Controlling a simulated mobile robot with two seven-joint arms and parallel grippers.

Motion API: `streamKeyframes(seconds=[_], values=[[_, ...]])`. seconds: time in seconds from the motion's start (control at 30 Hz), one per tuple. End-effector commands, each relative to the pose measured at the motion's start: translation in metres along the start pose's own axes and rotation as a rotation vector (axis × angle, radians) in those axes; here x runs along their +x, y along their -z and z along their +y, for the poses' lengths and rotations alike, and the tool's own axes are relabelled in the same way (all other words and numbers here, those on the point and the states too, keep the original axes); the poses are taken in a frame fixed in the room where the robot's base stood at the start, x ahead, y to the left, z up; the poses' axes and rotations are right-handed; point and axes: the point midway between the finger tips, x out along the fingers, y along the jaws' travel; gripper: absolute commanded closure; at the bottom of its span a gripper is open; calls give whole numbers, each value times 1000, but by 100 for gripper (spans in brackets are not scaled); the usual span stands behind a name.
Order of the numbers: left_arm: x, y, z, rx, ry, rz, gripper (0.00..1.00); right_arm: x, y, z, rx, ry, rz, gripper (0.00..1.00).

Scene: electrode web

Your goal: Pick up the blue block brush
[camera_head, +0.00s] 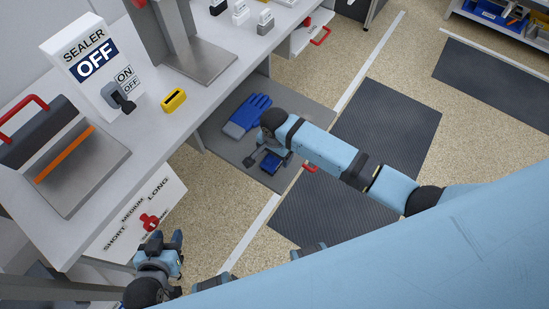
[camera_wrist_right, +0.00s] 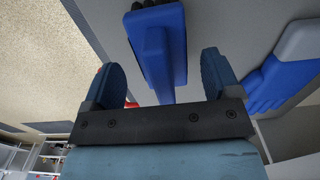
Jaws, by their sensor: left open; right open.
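The blue block brush (camera_wrist_right: 155,45) shows in the right wrist view, with dark bristles at its top and a blue body or handle running down between my fingers. My right gripper (camera_wrist_right: 163,75) is open, one finger on each side of the brush, with gaps visible on both sides. In the head view the brush (camera_head: 271,162) lies on a grey drawer or shelf, partly hidden by my right gripper (camera_head: 267,159). My left gripper (camera_head: 165,243) is open and empty, low at the lower left, away from the brush.
Blue gloves (camera_head: 246,115) lie beside the brush on the grey surface (camera_head: 228,143). The workbench (camera_head: 150,130) above holds a sealer sign (camera_head: 92,65), a yellow item (camera_head: 174,101) and a sealer machine (camera_head: 75,160). Dark mats (camera_head: 385,125) lie on the floor.

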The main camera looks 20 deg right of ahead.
Motion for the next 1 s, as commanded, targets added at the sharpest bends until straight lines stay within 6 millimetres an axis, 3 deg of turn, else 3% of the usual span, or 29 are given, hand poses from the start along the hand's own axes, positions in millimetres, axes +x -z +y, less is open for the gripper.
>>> streamKeyframes(seconds=[0.2,0.47,0.7,1.0], values=[[3,-2,0,-4,0,0,57,27,0,-1,0,-1,0,17],[2,-1,0,-6,0,1,57,29,0,-2,0,1,0,17],[2,-1,0,-6,0,1,57,29,0,-1,-1,1,0,72],[2,0,0,-6,0,1,57,27,0,-2,-1,1,0,74]])
